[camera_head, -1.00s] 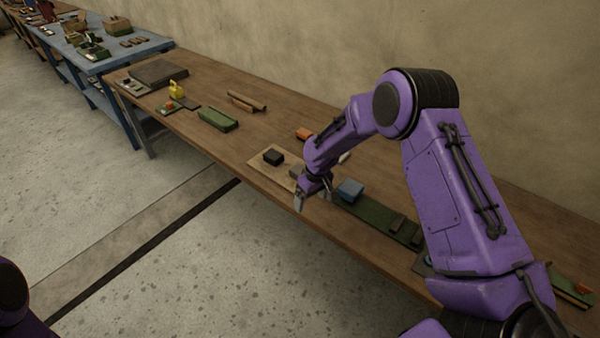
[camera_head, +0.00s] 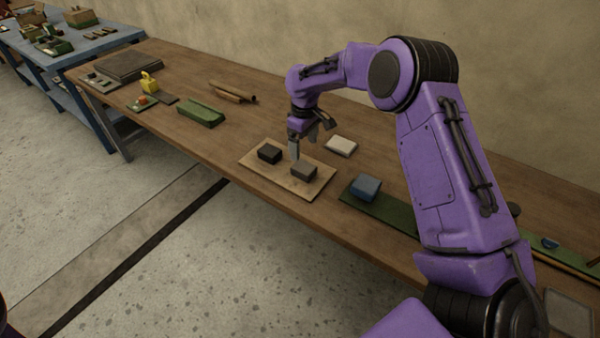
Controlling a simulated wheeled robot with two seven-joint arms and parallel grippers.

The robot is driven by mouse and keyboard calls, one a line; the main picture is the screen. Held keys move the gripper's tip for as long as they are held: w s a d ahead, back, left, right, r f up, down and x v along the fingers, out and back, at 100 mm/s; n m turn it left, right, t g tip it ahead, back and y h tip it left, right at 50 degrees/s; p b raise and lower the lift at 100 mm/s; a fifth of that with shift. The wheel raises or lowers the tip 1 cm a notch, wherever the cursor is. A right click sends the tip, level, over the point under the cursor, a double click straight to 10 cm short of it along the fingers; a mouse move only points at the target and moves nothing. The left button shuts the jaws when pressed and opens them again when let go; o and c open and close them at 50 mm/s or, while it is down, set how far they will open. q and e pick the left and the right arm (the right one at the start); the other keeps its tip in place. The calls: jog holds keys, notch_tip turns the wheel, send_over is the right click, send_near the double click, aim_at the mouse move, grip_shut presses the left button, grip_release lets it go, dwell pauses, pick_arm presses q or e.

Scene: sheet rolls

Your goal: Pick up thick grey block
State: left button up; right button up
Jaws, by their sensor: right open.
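A thick grey block (camera_head: 303,171) lies on the right part of a tan board (camera_head: 284,184) on the wooden table. A darker, almost black block (camera_head: 269,153) lies on the same board to its left. My right gripper (camera_head: 303,146) is open, with its fingers pointing down over the board's back edge. Its nearer fingertip shows just behind and left of the grey block, apart from it in the picture. Nothing shows between the fingers. My left gripper is out of view.
A white block (camera_head: 341,146) lies right of my gripper. A blue block (camera_head: 366,187) sits on a long green strip (camera_head: 385,208) to the right. A green block (camera_head: 201,113) and brown rolls (camera_head: 232,93) lie left. The tabletop between these and the board is clear.

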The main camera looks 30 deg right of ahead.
aim_at(304, 166)
notch_tip(304, 166, down, 10)
jog(key=shift+w+d+r+p, duration=0.1)
jog(key=shift+d+r+p, duration=0.05)
jog(key=shift+p, duration=1.05)
jog(key=shift+w+f, duration=0.15)
jog(key=shift+f, duration=0.15)
jog(key=shift+r, duration=0.1)
jog(key=c, duration=1.1)
jog(key=shift+c, duration=0.2)
jog(key=shift+r, duration=0.1)
